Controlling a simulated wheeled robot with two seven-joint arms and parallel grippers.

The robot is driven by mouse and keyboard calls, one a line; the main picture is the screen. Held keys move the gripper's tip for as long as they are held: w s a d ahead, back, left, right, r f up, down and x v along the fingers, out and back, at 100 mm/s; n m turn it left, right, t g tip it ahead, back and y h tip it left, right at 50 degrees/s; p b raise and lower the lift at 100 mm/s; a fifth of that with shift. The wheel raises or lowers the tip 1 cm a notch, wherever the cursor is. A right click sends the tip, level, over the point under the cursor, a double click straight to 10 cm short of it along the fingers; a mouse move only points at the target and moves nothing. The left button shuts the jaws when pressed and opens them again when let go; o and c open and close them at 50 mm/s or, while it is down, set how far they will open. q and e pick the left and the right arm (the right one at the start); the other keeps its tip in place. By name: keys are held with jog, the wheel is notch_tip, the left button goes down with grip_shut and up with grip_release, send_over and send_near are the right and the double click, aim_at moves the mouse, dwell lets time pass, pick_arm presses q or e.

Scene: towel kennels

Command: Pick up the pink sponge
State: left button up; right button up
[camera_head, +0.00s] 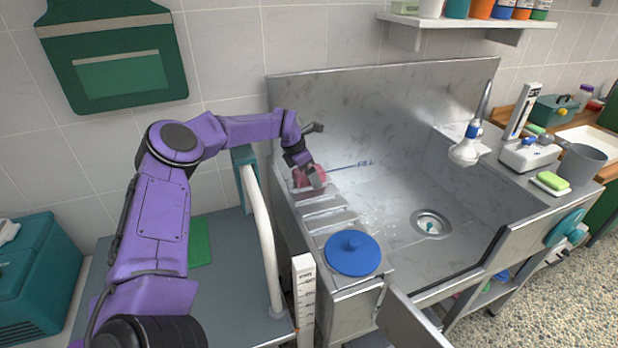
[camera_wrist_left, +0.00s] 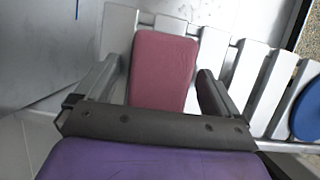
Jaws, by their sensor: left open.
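The pink sponge (camera_wrist_left: 162,70) lies on the slatted metal rack (camera_wrist_left: 250,75) in the left wrist view, between the two fingers of my open left gripper (camera_wrist_left: 158,85). In the head view the sponge (camera_head: 301,178) is partly hidden behind my left gripper (camera_head: 312,178), at the back left of the steel tub (camera_head: 395,200). My right gripper is not in view.
A blue round lid (camera_head: 353,253) sits at the front of the rack. A blue-handled brush (camera_head: 350,165) lies in the tub, right of the sponge. The tub's back wall (camera_head: 390,105) rises behind. A white curved rail (camera_head: 262,235) stands left of the tub.

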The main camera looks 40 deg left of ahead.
pick_arm(q)
jog(key=shift+f, duration=0.1)
dwell(0.3)
jog(key=c, duration=1)
jog(key=shift+r+p, duration=0.3)
jog(key=r, duration=0.2)
jog(key=r+b, duration=0.1)
jog(key=shift+w+d+r, duration=0.1)
jog(key=shift+d+r, duration=0.2)
jog(key=d+r+b, duration=0.1)
jog(key=d+r, duration=0.2)
jog(key=d, duration=0.1)
jog(key=d+r+b, duration=0.1)
jog(key=d+r, duration=0.2)
jog(key=d, duration=0.2)
jog(key=d+r+b, duration=0.2)
jog(key=d+r, duration=0.1)
jog(key=d, duration=0.1)
jog(key=shift+w+d+r, duration=0.2)
